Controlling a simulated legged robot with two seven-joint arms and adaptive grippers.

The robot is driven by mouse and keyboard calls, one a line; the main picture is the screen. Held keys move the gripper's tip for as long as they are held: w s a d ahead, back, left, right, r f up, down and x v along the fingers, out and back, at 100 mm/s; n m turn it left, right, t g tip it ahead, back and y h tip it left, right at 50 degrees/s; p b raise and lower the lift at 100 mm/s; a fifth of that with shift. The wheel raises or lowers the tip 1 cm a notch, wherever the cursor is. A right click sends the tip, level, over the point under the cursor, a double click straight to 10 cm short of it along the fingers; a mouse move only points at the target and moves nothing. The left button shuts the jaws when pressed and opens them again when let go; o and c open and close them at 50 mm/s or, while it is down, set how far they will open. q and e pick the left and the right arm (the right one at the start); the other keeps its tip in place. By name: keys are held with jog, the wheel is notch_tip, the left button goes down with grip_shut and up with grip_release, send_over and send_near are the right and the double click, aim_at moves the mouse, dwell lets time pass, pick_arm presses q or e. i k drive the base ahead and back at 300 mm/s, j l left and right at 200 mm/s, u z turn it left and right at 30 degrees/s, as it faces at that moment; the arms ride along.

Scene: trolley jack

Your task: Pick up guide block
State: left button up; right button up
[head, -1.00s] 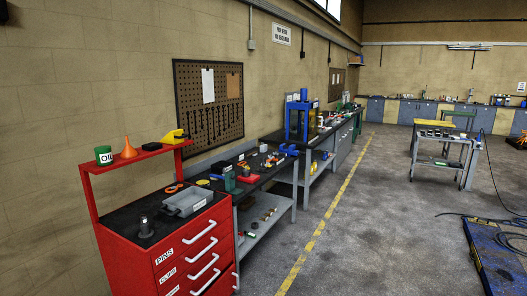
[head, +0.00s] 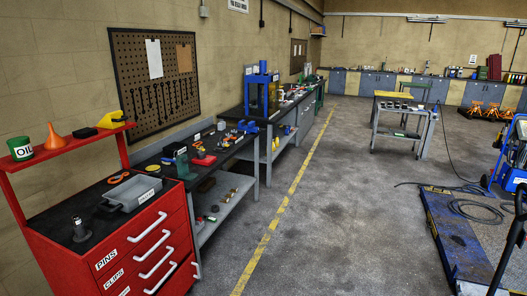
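Neither of my grippers is in the head view. I cannot pick out the guide block with certainty; the parts on the benches are small and far off. Several small parts lie on the near dark workbench (head: 150,158), among them a green tool (head: 181,163), a red item (head: 203,159) and a blue vise (head: 247,127). A blue press (head: 262,92) stands on the farther bench. A grey bin (head: 132,195) and a dark upright cylindrical part (head: 81,231) sit on top of the red cabinet (head: 131,244).
A trolley (head: 402,116) with parts on it stands on the open floor. A blue lift platform (head: 456,235), a hose (head: 470,209) and a blue machine (head: 511,158) are at the right. The grey floor (head: 345,205) beside the yellow line (head: 285,205) is clear.

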aim_at(222, 126)
jog(key=i+l+z, duration=0.25)
jog(key=i, duration=0.8)
jog(key=i+z, duration=0.3)
jog(key=i, duration=2.9)
